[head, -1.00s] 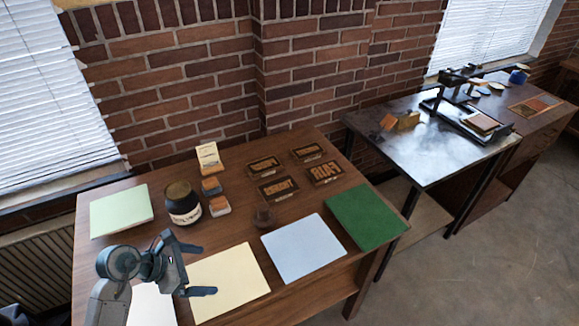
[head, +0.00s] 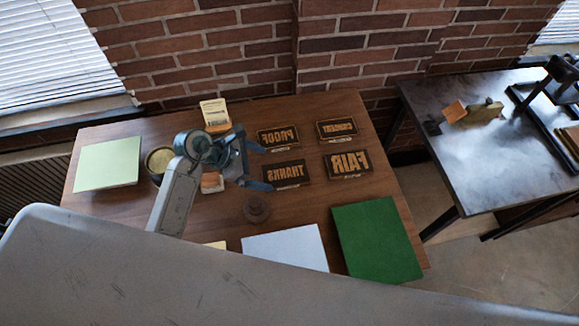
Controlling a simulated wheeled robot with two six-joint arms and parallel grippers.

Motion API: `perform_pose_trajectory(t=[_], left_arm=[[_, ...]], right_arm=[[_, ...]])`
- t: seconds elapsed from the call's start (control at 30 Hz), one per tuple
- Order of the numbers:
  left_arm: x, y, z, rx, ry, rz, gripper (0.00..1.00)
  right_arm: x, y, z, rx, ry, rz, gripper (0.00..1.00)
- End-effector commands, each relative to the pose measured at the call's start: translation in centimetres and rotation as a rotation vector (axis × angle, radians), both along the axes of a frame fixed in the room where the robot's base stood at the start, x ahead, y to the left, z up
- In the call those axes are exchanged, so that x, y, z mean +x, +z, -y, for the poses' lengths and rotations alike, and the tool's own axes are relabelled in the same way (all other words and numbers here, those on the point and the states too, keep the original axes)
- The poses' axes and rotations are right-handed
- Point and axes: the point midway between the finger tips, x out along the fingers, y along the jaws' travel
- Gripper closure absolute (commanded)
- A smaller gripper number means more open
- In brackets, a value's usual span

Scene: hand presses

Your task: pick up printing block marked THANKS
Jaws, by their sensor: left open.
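The THANKS printing block (head: 288,174) lies flat on the brown wooden table (head: 308,202) in the head view. It is a dark block with tan mirrored letters. My left gripper (head: 262,167) is open, its two fingers pointing right, at the block's left end. The lower fingertip appears close to the block's left edge; I cannot tell whether they touch. No block is between the fingers. My right gripper is not in view.
Around it lie the PROOF block (head: 278,138), the FAIR block (head: 348,164) and another lettered block (head: 337,129). A round dark wooden object (head: 257,208) is just below. A jar (head: 158,161) is partly behind my left arm. A green sheet (head: 376,240) lies at right.

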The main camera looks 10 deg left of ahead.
Motion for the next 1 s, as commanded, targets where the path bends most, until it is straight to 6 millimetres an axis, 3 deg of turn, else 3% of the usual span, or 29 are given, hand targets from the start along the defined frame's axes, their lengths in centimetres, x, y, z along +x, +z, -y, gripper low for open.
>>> perform_pose_trajectory(t=[0.1,0.37,0.6,0.8,1.0], left_arm=[[0.5,-0.9,1.3,-0.005,0.001,-0.004,0.02],[1.2,-2.3,2.4,-0.002,0.0,-0.002,0.02],[2.4,-4.0,4.2,-0.001,-0.001,-0.003,0.02],[2.9,-5.6,5.3,-0.001,0.0,-0.001,0.02],[3.0,-5.8,5.3,0.0,-0.001,0.001,0.02]], right_arm=[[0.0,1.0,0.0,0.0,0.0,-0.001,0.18],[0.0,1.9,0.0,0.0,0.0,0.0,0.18],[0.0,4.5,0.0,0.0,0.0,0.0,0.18],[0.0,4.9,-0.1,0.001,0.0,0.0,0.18],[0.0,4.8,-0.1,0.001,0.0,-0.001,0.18]])
